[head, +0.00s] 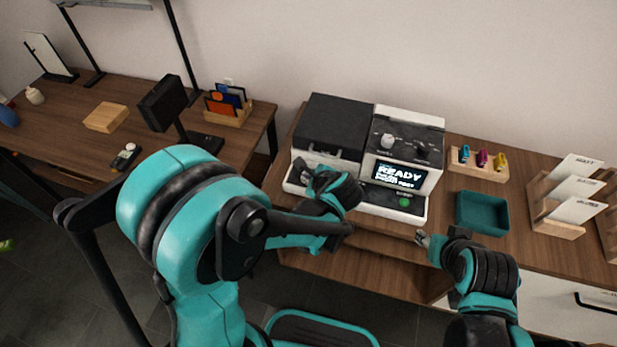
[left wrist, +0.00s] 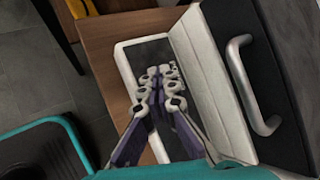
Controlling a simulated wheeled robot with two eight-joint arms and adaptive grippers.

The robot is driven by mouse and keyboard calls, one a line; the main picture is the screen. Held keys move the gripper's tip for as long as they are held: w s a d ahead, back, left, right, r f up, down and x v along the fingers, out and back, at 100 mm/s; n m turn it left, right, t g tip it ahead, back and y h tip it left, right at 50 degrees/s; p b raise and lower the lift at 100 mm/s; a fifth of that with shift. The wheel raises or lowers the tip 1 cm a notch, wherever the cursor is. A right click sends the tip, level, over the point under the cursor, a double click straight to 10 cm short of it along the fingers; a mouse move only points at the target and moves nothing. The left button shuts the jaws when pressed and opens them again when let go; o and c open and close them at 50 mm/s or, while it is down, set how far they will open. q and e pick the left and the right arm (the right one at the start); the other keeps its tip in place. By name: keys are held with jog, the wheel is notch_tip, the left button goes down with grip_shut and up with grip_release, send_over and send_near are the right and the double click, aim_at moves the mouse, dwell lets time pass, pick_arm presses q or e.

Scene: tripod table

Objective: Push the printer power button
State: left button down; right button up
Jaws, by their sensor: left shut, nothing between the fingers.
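The printer (head: 405,150) is a white and black machine on the wooden table, its screen (head: 401,174) reading READY. A round green spot (head: 404,202) shows on the dark strip of its low front ledge, at the right. I cannot tell which part is the power button. My left gripper (head: 302,174) is at the left end of that ledge. In the left wrist view its fingers (left wrist: 158,78) are shut and empty over the ledge's dark panel (left wrist: 150,50); contact is unclear.
A teal tray (head: 482,213), a wooden holder with coloured items (head: 478,172) and a card rack (head: 560,228) stand right of the printer. A second desk (head: 65,118) with a small monitor (head: 163,103) is at the left. A metal handle (left wrist: 240,85) sticks out from the printer's black part.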

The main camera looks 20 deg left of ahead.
pick_arm(q)
jog(key=shift+r+p, duration=0.3)
jog(key=shift+r, duration=0.15)
notch_tip(320, 180, up, 6)
jog(key=p, duration=0.4)
jog(key=shift+p, duration=0.4)
